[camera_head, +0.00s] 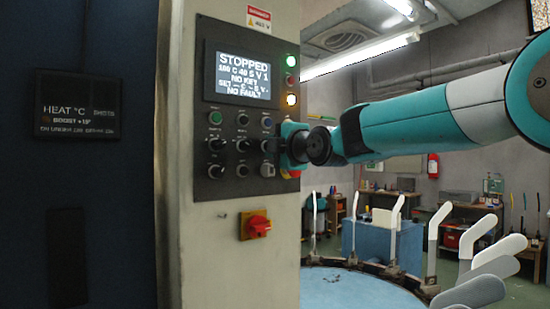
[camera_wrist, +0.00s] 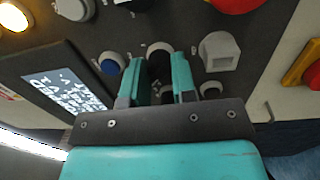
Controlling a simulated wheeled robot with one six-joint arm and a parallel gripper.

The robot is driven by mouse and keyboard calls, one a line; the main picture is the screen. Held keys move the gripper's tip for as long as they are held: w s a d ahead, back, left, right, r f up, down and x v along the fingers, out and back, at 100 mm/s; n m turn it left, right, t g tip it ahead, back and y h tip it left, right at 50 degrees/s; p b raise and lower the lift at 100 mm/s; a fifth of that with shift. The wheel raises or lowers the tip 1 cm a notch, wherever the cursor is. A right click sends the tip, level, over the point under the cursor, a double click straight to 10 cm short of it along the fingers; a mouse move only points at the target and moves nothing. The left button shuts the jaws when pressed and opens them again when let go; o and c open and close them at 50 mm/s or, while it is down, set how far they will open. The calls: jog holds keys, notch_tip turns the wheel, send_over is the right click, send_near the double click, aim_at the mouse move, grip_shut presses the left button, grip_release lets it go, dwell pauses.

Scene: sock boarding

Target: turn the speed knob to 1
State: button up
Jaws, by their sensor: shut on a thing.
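The control panel (camera_head: 203,90) has rows of buttons and black knobs under a lit screen (camera_head: 242,75). The screen reads STOPPED, with a line that seems to end in "V 1", then NO KEY and NO FAULT. My gripper (camera_head: 274,146) is at the right end of the middle row and hides the knob there. In the wrist view my gripper (camera_wrist: 161,78) has its two teal fingers on either side of a black knob (camera_wrist: 159,66) and is shut on it. The knob's label and pointer are not readable.
A blue button (camera_wrist: 110,66) and a grey square switch (camera_wrist: 219,50) flank the held knob. Other black knobs (camera_head: 242,145) are to its left. A red rotary switch (camera_head: 256,226) is below the panel. A round table with upright white sock forms (camera_head: 436,240) stands at right.

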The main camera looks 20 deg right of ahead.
dwell(0.4)
jog(key=o, duration=0.9)
jog(key=b+v, duration=1.4)
jog(key=v, duration=0.3)
jog(key=shift+s+d+f, duration=0.15)
